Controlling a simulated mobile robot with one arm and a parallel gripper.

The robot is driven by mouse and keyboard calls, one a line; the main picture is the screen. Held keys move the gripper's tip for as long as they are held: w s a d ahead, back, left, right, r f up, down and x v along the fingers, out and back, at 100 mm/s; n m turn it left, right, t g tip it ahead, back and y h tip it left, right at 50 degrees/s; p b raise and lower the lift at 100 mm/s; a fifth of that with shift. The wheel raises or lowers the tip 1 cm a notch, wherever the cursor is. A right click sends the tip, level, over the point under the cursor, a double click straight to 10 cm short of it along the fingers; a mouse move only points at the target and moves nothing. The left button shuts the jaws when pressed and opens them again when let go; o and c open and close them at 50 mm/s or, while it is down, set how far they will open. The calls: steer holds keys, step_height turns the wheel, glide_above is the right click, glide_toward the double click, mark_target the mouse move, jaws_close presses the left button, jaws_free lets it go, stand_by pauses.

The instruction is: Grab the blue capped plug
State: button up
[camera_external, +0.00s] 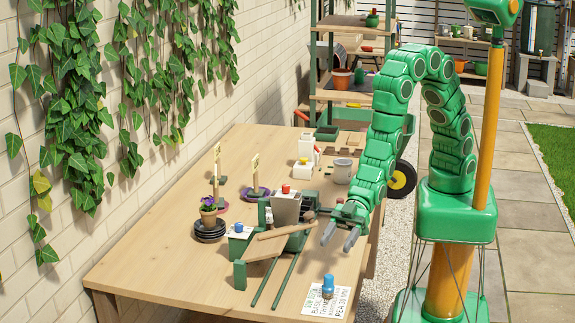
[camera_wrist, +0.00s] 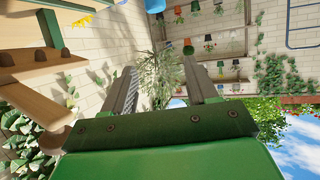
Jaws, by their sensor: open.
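A small plug with a blue cap (camera_external: 328,284) stands upright on a white printed card (camera_external: 340,303) near the front right corner of the wooden table. My gripper (camera_external: 340,236) is over the table's right side, above and behind the plug in the picture, with its grey fingers apart and nothing between them. In the wrist view my gripper (camera_wrist: 162,82) shows two spread fingers. A blue object (camera_wrist: 155,5) is cut off at that view's top edge; I cannot tell whether it is the plug.
A green bench device with a wooden handle (camera_external: 280,232) and two green rails (camera_external: 273,280) lies left of my gripper. The table's front left (camera_external: 170,275) is clear.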

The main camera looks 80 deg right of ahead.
glide_toward(326, 283)
steer(key=shift+x, duration=1.25)
steer(key=shift+r+x, duration=0.2)
steer(key=shift+x, duration=3.75)
steer(key=shift+f, duration=0.2)
steer(key=c, duration=1)
steer(key=shift+c, duration=0.2)
steer(key=shift+r, duration=0.2)
